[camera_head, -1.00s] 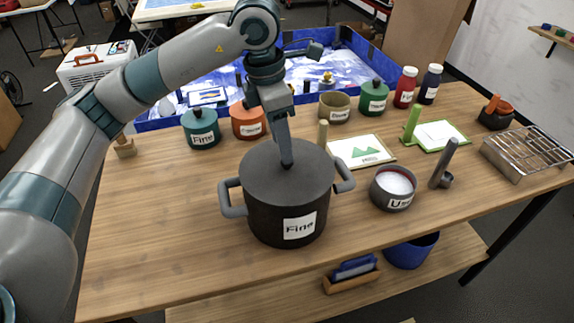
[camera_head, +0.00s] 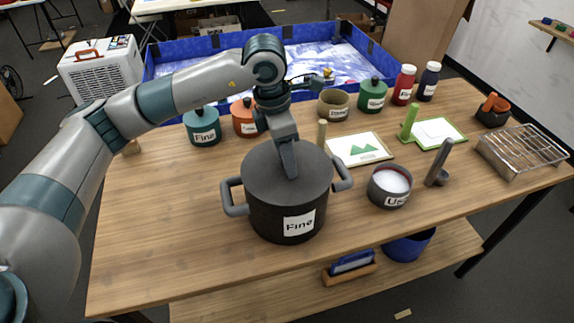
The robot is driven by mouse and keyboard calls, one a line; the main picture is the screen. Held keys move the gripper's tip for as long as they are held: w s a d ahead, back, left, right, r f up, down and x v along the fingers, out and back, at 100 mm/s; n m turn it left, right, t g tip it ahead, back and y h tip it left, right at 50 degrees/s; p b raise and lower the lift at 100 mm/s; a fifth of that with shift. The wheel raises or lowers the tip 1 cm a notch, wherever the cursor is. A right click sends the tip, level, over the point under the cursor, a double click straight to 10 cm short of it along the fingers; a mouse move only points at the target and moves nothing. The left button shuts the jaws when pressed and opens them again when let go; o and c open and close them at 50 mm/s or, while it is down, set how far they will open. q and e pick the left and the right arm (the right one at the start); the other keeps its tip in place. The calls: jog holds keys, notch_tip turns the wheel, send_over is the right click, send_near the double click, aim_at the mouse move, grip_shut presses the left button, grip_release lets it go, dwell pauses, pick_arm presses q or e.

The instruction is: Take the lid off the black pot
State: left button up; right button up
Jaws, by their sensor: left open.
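The black pot (camera_head: 262,224) stands upright on the wooden table, with a grey handle on each side and a white label reading "Fine". Its flat dark lid (camera_head: 262,172) sits on top. My left gripper (camera_head: 290,172) points down at the middle of the lid. Its fingers are open; they hide the lid's knob, and I cannot tell whether they touch it. My right gripper is out of view.
A bowl of white powder (camera_head: 391,181) and a dark scoop (camera_head: 439,163) stand right of the pot. Teal (camera_head: 202,127) and orange (camera_head: 245,118) pots stand at the back. The table's left part is clear.

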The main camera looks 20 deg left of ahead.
pick_arm(q)
grip_shut()
jog(key=shift+r, duration=0.15)
jog(key=shift+r+b, duration=0.4)
jog(key=shift+b, duration=0.1)
jog(key=r+b, duration=0.2)
jog(key=r, duration=0.1)
jog(key=shift+w+d, duration=0.1)
jog(key=shift+d, duration=0.3)
jog(key=w+d+r+b, duration=0.1)
jog(key=d+r+b, duration=0.3)
jog(key=d+r, duration=0.3)
jog(key=shift+d+b, duration=0.3)
jog(key=shift+d, duration=1.65)
